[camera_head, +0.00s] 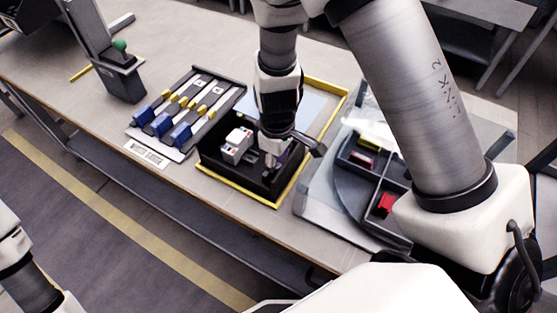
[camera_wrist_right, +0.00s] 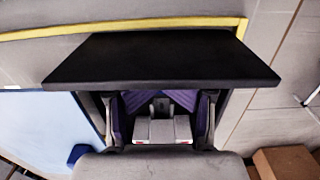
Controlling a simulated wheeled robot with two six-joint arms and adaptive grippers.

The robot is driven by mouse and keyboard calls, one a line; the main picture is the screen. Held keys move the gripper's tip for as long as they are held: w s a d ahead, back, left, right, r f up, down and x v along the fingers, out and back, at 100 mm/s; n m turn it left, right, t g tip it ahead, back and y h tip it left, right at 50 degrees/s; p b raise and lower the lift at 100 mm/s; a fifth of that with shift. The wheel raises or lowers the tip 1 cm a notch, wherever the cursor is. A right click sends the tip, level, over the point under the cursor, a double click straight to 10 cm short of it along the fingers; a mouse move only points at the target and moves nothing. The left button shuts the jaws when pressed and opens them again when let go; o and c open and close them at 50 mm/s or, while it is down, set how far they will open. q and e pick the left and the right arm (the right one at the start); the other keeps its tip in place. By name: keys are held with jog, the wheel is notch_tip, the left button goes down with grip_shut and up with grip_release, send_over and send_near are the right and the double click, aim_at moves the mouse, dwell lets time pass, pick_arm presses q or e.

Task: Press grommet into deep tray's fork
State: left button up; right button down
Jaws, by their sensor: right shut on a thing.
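The deep tray (camera_head: 222,172) is a black box on the table, with a white block (camera_head: 237,143) with red marks inside it. My right gripper (camera_head: 274,160) points down into the tray, right of the white block. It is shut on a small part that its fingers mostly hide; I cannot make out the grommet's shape. In the right wrist view, the fingers (camera_wrist_right: 162,120) stand either side of purple surfaces and pale blocks, behind a wide black panel (camera_wrist_right: 160,60). The fork cannot be told apart. My left gripper is out of view.
A rack (camera_head: 185,113) with several blue-and-yellow tools lies left of the tray. A yellow border (camera_head: 336,95) runs around the tray area. A curved dark bin (camera_head: 350,185) with a red piece (camera_head: 386,204) is at right. A green-topped stand (camera_head: 120,75) is at the back left.

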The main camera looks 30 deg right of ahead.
jog(key=c, duration=1)
grip_release()
jog(key=shift+s+f, duration=0.1)
jog(key=shift+f, duration=0.05)
jog(key=o, duration=0.6)
jog(key=shift+o, duration=0.2)
jog(key=shift+w+f, duration=0.1)
jog(key=shift+w, duration=0.1)
jog(key=shift+r, duration=0.2)
jog(key=shift+r, duration=0.35)
notch_tip(320, 180, up, 11)
